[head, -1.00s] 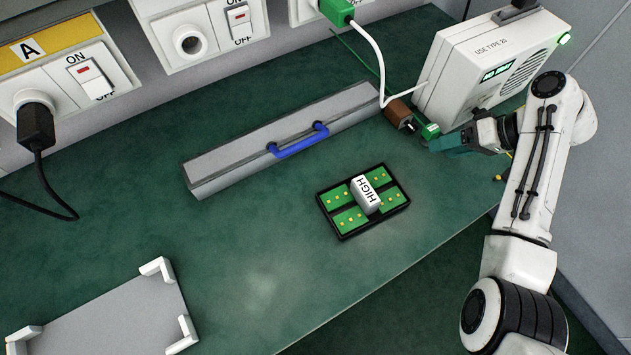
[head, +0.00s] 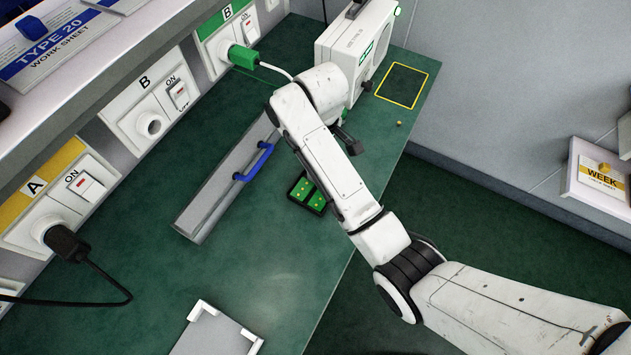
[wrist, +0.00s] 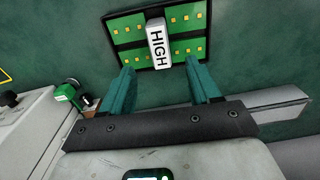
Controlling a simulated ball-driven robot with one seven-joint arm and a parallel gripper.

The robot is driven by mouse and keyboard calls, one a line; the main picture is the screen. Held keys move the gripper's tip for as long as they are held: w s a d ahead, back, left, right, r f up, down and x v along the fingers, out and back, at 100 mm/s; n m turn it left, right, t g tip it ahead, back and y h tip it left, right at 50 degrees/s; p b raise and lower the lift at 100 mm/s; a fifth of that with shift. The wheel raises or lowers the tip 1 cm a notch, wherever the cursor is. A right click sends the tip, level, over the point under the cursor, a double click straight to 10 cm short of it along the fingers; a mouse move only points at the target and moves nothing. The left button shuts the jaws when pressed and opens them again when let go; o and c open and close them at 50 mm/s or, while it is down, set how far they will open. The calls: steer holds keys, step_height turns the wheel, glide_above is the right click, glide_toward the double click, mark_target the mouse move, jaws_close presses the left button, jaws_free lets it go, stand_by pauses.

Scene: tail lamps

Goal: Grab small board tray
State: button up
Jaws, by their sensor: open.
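The small board tray is a black tray (wrist: 128,46) with green boards, each with yellow dots. A white block marked HIGH (wrist: 158,42) stands in its middle. In the head view the tray (head: 313,207) is partly hidden behind my arm. My gripper (wrist: 160,64) is open and empty, with its two teal fingers pointing at the tray's near edge. The fingertips are on either side of the block, and I cannot tell whether they touch the tray.
A long grey box with a blue handle (head: 253,162) lies left of the tray. A white device (head: 345,40) stands at the back, with a yellow-outlined square (head: 402,86) beside it. A grey plate with white corner brackets (head: 212,335) lies at the front. Wall sockets line the left.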

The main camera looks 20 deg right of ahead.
steer(key=shift+s+d+f+p, duration=0.1)
steer(key=shift+f+p, duration=0.1)
steer(key=shift+f, duration=1.55)
steer(key=shift+s+d+f+p, duration=0.1)
steer(key=shift+f+p, duration=0.05)
steer(key=shift+f, duration=1.6)
steer(key=shift+a, duration=0.1)
jaws_close()
